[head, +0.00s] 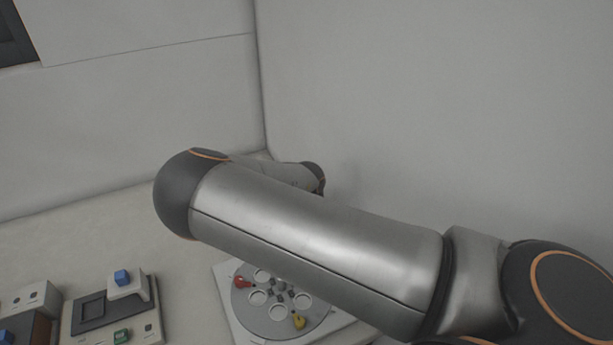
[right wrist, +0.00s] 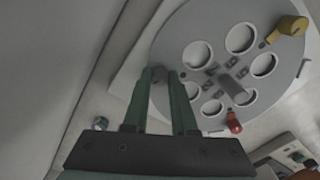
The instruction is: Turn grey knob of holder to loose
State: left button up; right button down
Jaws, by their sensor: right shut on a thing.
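The holder is a grey round disc (head: 262,328) with several round holes, on a white base plate (head: 228,290). It also shows in the right wrist view (right wrist: 190,28). A red knob (right wrist: 233,122) and a yellow knob (right wrist: 290,27) sit at its rim; the red knob (head: 242,282) and yellow knob (head: 299,321) also show in the head view. My right gripper (right wrist: 160,76) has its green fingers at the disc's rim, closed on the small grey knob (right wrist: 159,73), which is mostly hidden between the tips. My right arm hides that side of the holder in the head view. My left gripper is not in view.
Left of the holder in the head view stands a device (head: 88,325) with a blue button (head: 122,277) and a green button (head: 121,337). Walls close in behind and to the right. A small teal-ended item (right wrist: 101,122) lies near the gripper.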

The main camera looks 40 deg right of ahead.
jog(key=shift+n, duration=0.7)
jog(key=c, duration=0.7)
grip_release()
notch_tip(320, 180, up, 12)
jog(key=shift+r, duration=0.25)
